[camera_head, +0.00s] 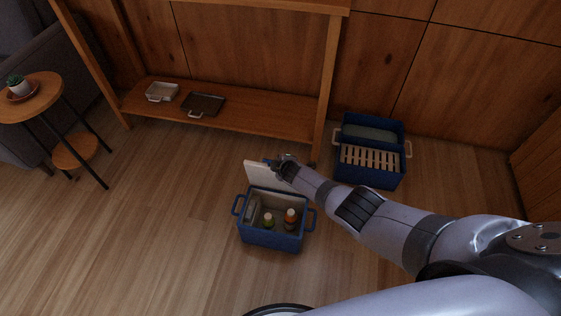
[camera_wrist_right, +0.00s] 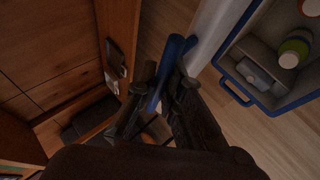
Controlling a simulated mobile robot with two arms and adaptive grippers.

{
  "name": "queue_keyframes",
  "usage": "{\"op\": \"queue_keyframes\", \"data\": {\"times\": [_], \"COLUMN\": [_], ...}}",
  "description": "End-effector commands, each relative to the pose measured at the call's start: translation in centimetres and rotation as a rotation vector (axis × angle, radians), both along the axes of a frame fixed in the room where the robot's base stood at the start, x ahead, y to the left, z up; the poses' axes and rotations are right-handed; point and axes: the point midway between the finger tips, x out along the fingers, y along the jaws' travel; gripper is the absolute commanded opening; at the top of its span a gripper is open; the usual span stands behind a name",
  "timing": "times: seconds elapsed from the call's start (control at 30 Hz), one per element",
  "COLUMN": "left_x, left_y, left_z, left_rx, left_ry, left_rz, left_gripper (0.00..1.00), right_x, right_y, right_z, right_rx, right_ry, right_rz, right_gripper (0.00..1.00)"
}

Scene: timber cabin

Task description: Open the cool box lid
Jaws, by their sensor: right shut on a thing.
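The blue cool box (camera_head: 270,238) stands on the wooden floor, its lid (camera_head: 257,173) raised steeply at the back with the white inner face showing. The lid also shows in the right wrist view (camera_wrist_right: 211,35). My right gripper (camera_head: 284,165) is at the lid's upper right edge. In the right wrist view its fingers (camera_wrist_right: 162,88) are shut on the blue lid handle (camera_wrist_right: 172,62). My left gripper is out of view.
A second blue box (camera_head: 369,178) with a slatted insert stands to the right, near the wall. A wooden shelf (camera_head: 255,119) behind holds two small trays (camera_head: 162,92) (camera_head: 204,103). A round side table (camera_head: 30,103) is at the left. Floor left of the cool box is clear.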

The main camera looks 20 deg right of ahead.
Motion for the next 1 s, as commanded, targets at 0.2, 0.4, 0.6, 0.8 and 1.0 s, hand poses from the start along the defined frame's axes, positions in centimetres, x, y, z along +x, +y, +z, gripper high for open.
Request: {"op": "queue_keyframes", "data": {"times": [0.2, 0.4, 0.6, 0.8, 1.0], "left_x": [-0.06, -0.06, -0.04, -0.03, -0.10], "left_y": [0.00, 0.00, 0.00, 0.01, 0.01], "left_z": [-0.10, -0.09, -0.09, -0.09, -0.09], "left_rx": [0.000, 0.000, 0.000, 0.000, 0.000], "left_ry": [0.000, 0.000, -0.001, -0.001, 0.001], "left_rz": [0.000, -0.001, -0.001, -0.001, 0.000], "left_gripper": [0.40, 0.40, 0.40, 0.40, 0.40], "right_x": [0.08, 0.07, 0.03, -0.04, -0.08], "right_y": [0.09, 0.08, 0.07, 0.05, 0.03], "right_z": [0.06, 0.06, 0.02, -0.07, -0.12], "right_rx": [0.004, 0.004, 0.003, 0.002, 0.001], "right_ry": [0.001, 0.001, 0.002, 0.004, 0.004], "right_rz": [-0.002, -0.002, -0.001, -0.001, -0.002], "right_gripper": [0.00, 0.09, 0.22, 0.30, 0.30]}}
